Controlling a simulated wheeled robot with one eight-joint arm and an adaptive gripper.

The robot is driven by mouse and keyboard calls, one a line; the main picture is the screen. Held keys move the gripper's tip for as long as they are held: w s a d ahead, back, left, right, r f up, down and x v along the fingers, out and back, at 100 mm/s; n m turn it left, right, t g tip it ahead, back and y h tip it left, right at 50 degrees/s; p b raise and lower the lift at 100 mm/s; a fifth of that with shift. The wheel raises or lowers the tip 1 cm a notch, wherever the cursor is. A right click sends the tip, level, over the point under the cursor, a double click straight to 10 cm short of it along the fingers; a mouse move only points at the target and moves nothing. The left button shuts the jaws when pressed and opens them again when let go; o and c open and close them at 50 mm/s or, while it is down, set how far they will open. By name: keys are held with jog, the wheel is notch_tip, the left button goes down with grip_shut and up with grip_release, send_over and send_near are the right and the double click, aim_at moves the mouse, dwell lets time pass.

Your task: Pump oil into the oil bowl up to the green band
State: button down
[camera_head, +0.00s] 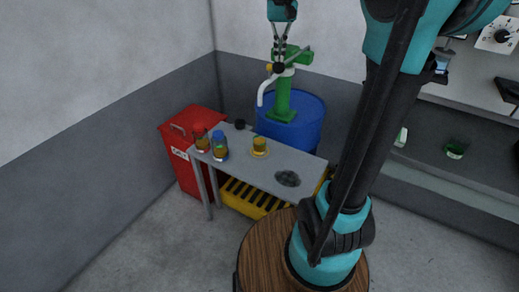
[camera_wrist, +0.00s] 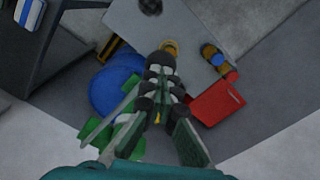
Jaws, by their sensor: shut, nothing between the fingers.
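The blue drum (camera_head: 303,133) stands behind the grey table, with a green hand pump (camera_head: 284,100) on top. The pump's pale spout (camera_head: 265,92) curves down toward the table. A small yellow bowl (camera_head: 259,146) sits on the table below and a little in front of the spout; it also shows in the wrist view (camera_wrist: 169,47). Its oil level and any green band are too small to make out. My gripper (camera_head: 279,56) points down, shut and empty, above or beside the pump head; contact with it is unclear. In the wrist view its fingers hide part of the pump.
Two bottles with red (camera_head: 200,130) and blue (camera_head: 218,136) caps stand on the table's left. A dark patch (camera_head: 288,178) lies at its right. A red bin (camera_head: 178,142) stands left; a shelf (camera_head: 470,80) is at the right.

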aim_at(279, 69)
jog(key=shift+w+d+f, duration=0.1)
jog(key=shift+f, duration=2.8)
jog(key=shift+r, duration=0.1)
notch_tip(279, 69, up, 19)
jog(key=w+d, duration=0.1)
jog(key=shift+w+f, duration=0.2)
jog(key=shift+w, duration=0.05)
